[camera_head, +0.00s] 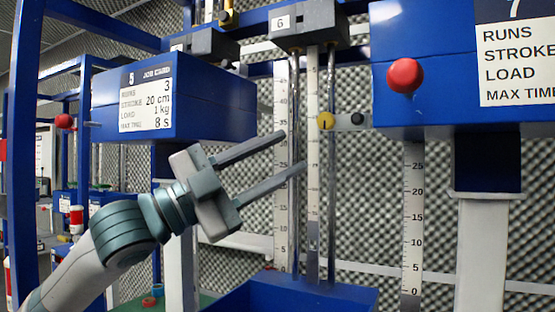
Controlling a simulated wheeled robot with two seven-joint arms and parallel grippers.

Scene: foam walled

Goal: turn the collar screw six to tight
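The station marked 6 (283,22) has a dark top block with vertical metal rods and a ruler scale (281,200) below it. My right gripper is out of view.
A blue box with the job card 5 (147,98) stands left, above my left arm. A large blue box with a red knob (405,75) and a card (515,60) stands right. A blue base (300,292) lies below the rods. Grey foam covers the back wall.

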